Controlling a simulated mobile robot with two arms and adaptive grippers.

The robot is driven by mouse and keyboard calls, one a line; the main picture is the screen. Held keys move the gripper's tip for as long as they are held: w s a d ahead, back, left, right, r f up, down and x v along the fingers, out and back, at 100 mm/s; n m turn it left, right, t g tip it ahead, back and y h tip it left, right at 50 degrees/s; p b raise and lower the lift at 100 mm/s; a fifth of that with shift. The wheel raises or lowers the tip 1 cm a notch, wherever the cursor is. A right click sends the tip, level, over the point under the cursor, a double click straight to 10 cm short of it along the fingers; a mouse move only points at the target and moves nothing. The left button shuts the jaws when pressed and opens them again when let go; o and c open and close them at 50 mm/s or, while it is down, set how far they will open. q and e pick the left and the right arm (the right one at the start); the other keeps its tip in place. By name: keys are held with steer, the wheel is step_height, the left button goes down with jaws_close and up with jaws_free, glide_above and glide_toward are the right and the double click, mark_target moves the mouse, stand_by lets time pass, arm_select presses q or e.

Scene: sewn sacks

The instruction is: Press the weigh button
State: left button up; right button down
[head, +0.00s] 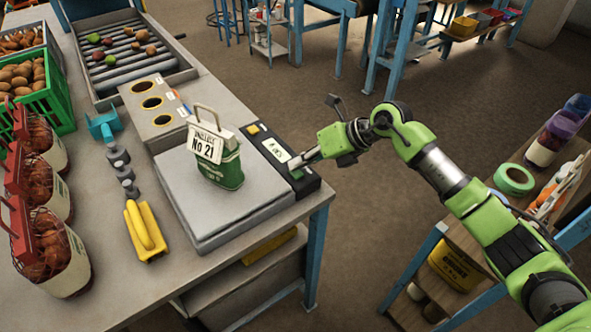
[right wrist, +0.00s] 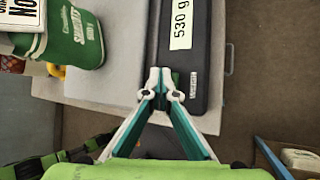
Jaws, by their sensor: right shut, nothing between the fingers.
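The scale (head: 235,215) has a flat grey platform with a dark control strip (head: 272,146) along its right side. A yellow button (head: 252,129) sits at the strip's far end. A green patch, possibly another button (head: 296,174), shows at the near end, partly hidden by my fingers. The display (right wrist: 181,25) reads 530 g. A green sack (head: 222,165) with a handle and a "No 21" tag stands on the platform. My right gripper (head: 293,164) is shut and empty, its tips (right wrist: 160,73) at the strip's near end; contact is unclear. My left gripper is out of view.
A grey box with round holes (head: 163,122) stands behind the scale. Red-handled filled sacks (head: 62,262) line the left. The table ends just right of the scale.

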mark_target(298, 173)
steer(key=shift+r, duration=0.35)
steer(key=shift+r+p, duration=1.65)
steer(key=shift+r, duration=0.9)
